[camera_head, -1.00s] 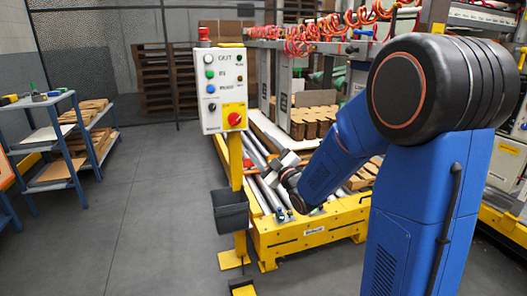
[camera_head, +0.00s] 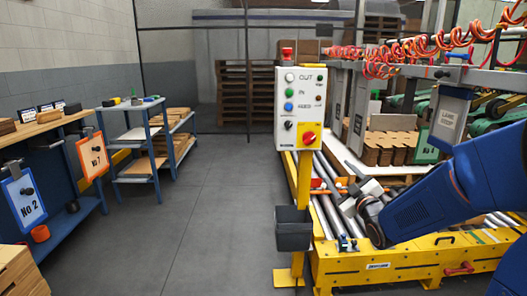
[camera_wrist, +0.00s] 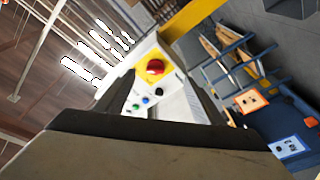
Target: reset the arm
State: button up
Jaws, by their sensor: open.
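My blue arm (camera_head: 430,200) comes in from the right of the head view. My gripper (camera_head: 345,192) is at its left end, over the grey rollers of the yellow conveyor. In the wrist view my gripper (camera_wrist: 158,90) is open, with a dark finger on each side and nothing visible between the fingers but background. The control panel (camera_head: 303,108) stands on a yellow post, left of the gripper in the head view. It also shows beyond the fingers in the wrist view (camera_wrist: 172,62), with its red knob. I see no contact between gripper and panel.
The yellow conveyor frame (camera_head: 385,266) lies below my arm. A dark bin (camera_head: 293,230) hangs on the panel's post. Blue shelving (camera_head: 150,150) and a blue bench (camera_head: 75,226) with No 2 and No 7 signs stand at left. The grey floor between is clear.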

jog(key=s+f+m+g+h, duration=0.1)
jog(key=s+f+m+g, duration=0.2)
jog(key=s, duration=1)
jog(key=s+f+m+g+h, duration=0.1)
jog(key=s+f+m+g, duration=0.2)
jog(key=s, duration=1)
jog(key=s+f+m+g+h, duration=0.1)
jog(key=s+f+m+g, duration=0.2)
jog(key=s+g, duration=0.5)
jog(key=s+m, duration=0.1)
jog(key=s, duration=0.4)
jog(key=shift+d+f+m+h, duration=0.2)
jog(key=shift+d+m+h, duration=0.1)
jog(key=shift+d, duration=0.05)
